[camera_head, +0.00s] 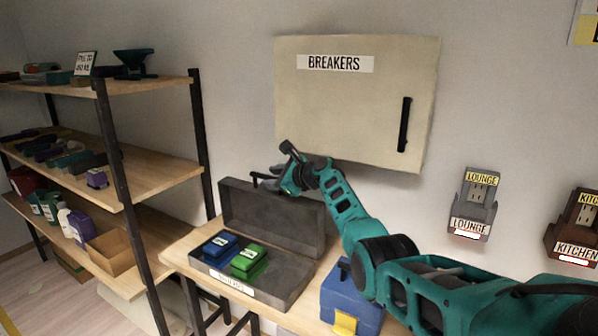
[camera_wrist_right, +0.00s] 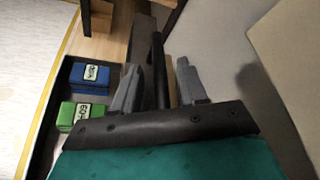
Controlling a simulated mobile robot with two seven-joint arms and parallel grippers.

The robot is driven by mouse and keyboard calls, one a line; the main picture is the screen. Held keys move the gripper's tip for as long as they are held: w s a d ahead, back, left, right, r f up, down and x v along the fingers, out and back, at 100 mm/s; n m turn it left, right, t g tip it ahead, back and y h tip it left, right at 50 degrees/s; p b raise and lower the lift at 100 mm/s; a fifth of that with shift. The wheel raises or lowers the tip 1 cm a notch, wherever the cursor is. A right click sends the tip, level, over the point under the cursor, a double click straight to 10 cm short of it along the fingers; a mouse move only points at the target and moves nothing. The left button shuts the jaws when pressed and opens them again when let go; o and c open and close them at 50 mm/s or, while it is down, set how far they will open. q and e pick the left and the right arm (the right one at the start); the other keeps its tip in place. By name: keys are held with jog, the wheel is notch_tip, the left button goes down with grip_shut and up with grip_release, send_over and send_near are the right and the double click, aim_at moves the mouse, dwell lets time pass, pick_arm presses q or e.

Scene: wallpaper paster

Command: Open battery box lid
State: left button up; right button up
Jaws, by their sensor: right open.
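The grey battery box (camera_head: 278,285) sits on the wooden table with its lid (camera_head: 245,212) standing up at the back. A blue battery (camera_head: 220,246) and a green battery (camera_head: 249,261) lie side by side inside; the blue one (camera_wrist_right: 90,74) and the green one (camera_wrist_right: 80,115) also show in the right wrist view. My right gripper (camera_head: 268,180) is at the top edge of the lid. In the right wrist view its fingers (camera_wrist_right: 158,88) are apart, with a dark bar between them; I cannot tell whether they touch it. My left gripper is out of view.
A blue box with a yellow tag (camera_head: 350,297) stands right of the battery box, under my right arm. A breaker cabinet (camera_head: 345,110) hangs on the wall above. Loaded shelves (camera_head: 150,180) stand at the left. Lounge (camera_head: 474,205) and kitchen (camera_head: 575,228) wall units are at the right.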

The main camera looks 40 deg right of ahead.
jog(key=v, duration=1)
jog(key=shift+s, duration=0.3)
jog(key=shift+d+r, duration=0.1)
jog(key=s+a+f+n+g, duration=0.7)
jog(key=s+a+f+n, duration=0.95)
jog(key=f, duration=0.35)
jog(key=s+a+f+n+g+h, duration=0.1)
jog(key=s+a+n, duration=0.25)
jog(key=s, duration=0.45)
jog(key=s+a+n+g, duration=0.1)
jog(key=s+a+n, duration=0.2)
jog(key=s+n, duration=0.3)
jog(key=s+a+f+n+g+h, duration=0.1)
jog(key=s+a+n, duration=0.2)
jog(key=s, duration=0.6)
jog(key=w+a+f+t+y, duration=0.1)
jog(key=w+a+f+t, duration=0.2)
jog(key=w+f+t, duration=0.3)
notch_tip(320, 180, down, 2)
jog(key=shift+w+f+n+t+y, duration=0.15)
jog(key=shift+w+n+t+y, duration=0.2)
jog(key=shift+w, duration=0.55)
